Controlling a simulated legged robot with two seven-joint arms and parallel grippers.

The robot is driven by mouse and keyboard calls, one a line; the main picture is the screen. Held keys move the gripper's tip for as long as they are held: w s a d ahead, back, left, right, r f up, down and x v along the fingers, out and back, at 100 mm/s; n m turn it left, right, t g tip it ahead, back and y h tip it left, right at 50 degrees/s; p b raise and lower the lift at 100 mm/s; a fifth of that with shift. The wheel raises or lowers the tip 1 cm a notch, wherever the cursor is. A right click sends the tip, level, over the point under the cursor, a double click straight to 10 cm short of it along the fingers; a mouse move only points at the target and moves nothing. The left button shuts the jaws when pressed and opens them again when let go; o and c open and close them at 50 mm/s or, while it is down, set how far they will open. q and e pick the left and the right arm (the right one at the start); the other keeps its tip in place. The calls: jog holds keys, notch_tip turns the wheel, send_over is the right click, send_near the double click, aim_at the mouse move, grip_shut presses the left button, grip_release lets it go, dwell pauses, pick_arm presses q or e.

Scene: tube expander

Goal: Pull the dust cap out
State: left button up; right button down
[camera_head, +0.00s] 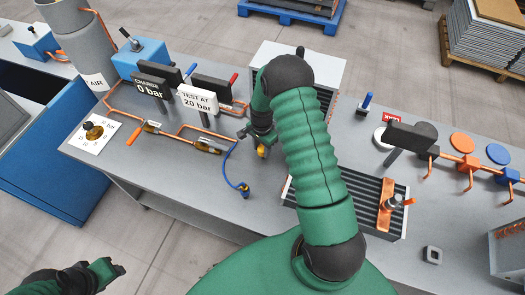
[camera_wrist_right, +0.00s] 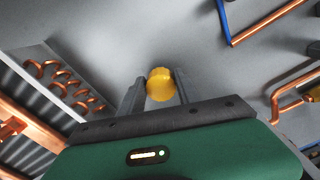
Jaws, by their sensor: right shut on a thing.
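My right gripper (camera_head: 262,143) is over the bench, just left of the finned unit. It is shut on a yellow cap (camera_wrist_right: 160,84), which sits between the two fingers in the right wrist view. The yellow cap also shows below the fingers in the head view (camera_head: 262,152). I take it to be the dust cap. Grey bench surface shows around it in the wrist view; what lies directly behind it is hidden. My left gripper (camera_head: 104,272) is low at the left, off the bench, and its jaws are too small to read.
Copper pipework (camera_head: 190,128), a "TEST AT 20 bar" sign (camera_head: 197,99) and a grey cylinder (camera_head: 85,50) stand left. A finned unit (camera_head: 372,190) and coloured discs (camera_head: 462,142) are right.

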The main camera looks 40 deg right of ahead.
aim_at(262, 148)
jog(key=shift+d, duration=0.2)
jog(key=shift+w+d+r+p, duration=0.1)
jog(key=shift+d+r+p, duration=0.15)
jog(key=shift+r+p, duration=0.15)
jog(key=shift+a+r, duration=0.1)
jog(key=shift+r, duration=0.3)
jog(key=shift+r+p, duration=0.15)
jog(key=shift+p, duration=0.15)
jog(key=shift+d+r+p, duration=0.2)
jog(key=shift+r+p, duration=0.55)
jog(key=shift+a+r+p, duration=0.15)
jog(key=shift+r+p, duration=0.15)
jog(key=shift+r, duration=0.2)
jog(key=shift+a, duration=0.2)
